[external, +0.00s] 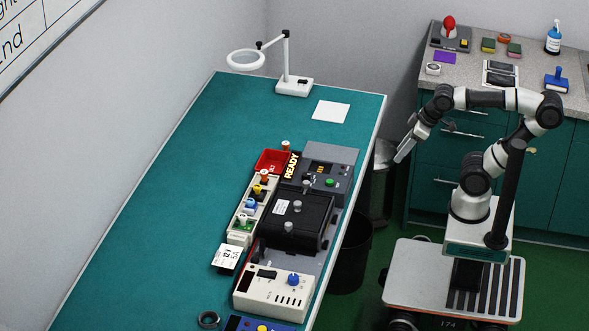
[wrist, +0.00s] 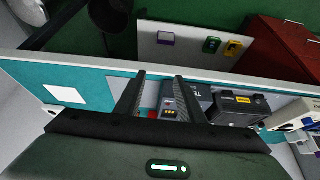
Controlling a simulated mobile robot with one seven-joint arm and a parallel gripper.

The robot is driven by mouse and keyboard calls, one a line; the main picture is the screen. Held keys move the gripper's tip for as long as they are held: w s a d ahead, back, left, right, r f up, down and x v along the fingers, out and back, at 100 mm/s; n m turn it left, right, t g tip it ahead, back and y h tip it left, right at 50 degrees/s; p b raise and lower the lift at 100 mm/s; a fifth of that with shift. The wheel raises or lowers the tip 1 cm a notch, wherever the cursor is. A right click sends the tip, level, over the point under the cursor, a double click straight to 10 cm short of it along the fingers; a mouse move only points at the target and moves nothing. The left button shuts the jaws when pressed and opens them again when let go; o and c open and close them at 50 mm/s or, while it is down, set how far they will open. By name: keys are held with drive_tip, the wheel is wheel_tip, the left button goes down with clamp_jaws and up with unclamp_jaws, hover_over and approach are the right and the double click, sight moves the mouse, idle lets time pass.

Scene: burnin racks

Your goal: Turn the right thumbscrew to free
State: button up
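A black box-shaped unit (external: 307,222) sits in the grey rack assembly on the teal bench. Small silver knobs, which look like thumbscrews, stand on or by it: one knob (external: 297,204) near its far side, another knob (external: 289,226) near its near side. I cannot tell which is the right thumbscrew or how far either is turned. My gripper (external: 402,155) hangs beyond the bench's right edge, well apart from the rack. In the wrist view my gripper (wrist: 160,78) is open, its fingers apart with nothing between them. No thumbscrew is clear there.
A lit READY sign (external: 291,166), a red bin (external: 271,161) and a row of colored knobs line the rack's left side. A white control box (external: 272,291) stands in front. A magnifier lamp (external: 293,85) stands at the back. The bench's left half is clear.

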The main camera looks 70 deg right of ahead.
drive_tip(key=w+a+r+m+g+p, duration=0.2)
drive_tip(key=w+a+r+p, duration=0.2)
drive_tip(key=w+r+p, duration=0.65)
wheel_tip(320, 180, up, 4)
drive_tip(key=m+g+p, duration=0.3)
drive_tip(key=m+p, duration=0.3)
drive_tip(key=p, duration=0.6)
hover_over(306, 182)
drive_tip(key=shift+n, duration=0.3)
wheel_tip(306, 182, down, 16)
drive_tip(key=shift+f, duration=0.1)
clamp_jaws()
